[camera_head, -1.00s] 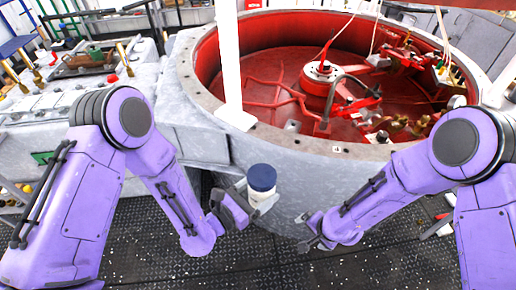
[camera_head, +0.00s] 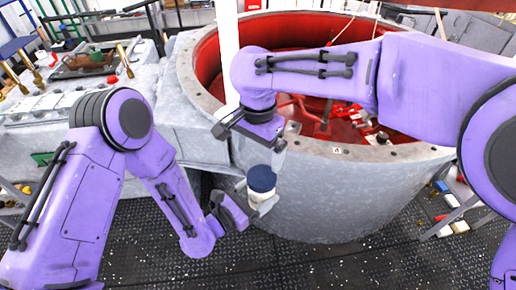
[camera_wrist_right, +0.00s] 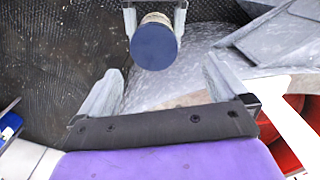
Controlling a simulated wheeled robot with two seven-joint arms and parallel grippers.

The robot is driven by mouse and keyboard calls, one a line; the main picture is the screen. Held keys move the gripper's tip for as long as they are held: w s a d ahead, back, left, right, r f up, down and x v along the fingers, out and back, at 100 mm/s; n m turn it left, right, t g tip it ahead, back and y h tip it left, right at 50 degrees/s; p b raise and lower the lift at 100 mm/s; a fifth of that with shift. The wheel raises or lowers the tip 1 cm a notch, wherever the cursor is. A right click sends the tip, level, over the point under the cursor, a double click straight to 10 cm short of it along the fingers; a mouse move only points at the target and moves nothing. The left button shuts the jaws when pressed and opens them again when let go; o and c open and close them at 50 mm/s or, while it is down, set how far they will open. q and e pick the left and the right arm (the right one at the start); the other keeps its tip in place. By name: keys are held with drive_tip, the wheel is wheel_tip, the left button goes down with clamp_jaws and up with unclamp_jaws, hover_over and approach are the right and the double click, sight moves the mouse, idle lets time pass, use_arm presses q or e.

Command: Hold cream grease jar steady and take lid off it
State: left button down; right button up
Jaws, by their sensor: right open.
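The cream grease jar (camera_head: 260,197) is upright, with a dark blue lid (camera_head: 262,178) on top. My left gripper (camera_head: 256,201) is shut on the jar's body, holding it in the air beside the big round housing. In the right wrist view the blue lid (camera_wrist_right: 153,47) faces the camera, with a strip of cream body (camera_wrist_right: 155,18) behind it and a left finger on each side. My right gripper (camera_head: 248,143) is open and empty, above the jar and apart from the lid. Its two fingers also show in the right wrist view (camera_wrist_right: 162,78).
The grey round housing (camera_head: 345,205) with a red interior stands just behind the jar. A white post (camera_head: 228,55) rises close to my right gripper. A grey bench (camera_head: 70,105) with tools is at the left. Dark floor (camera_head: 330,265) lies clear below.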

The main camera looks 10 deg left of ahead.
sight(259, 175)
wheel_tip(259, 175, down, 8)
drive_tip(key=shift+d+r, duration=0.1)
drive_tip(key=shift+d, duration=0.05)
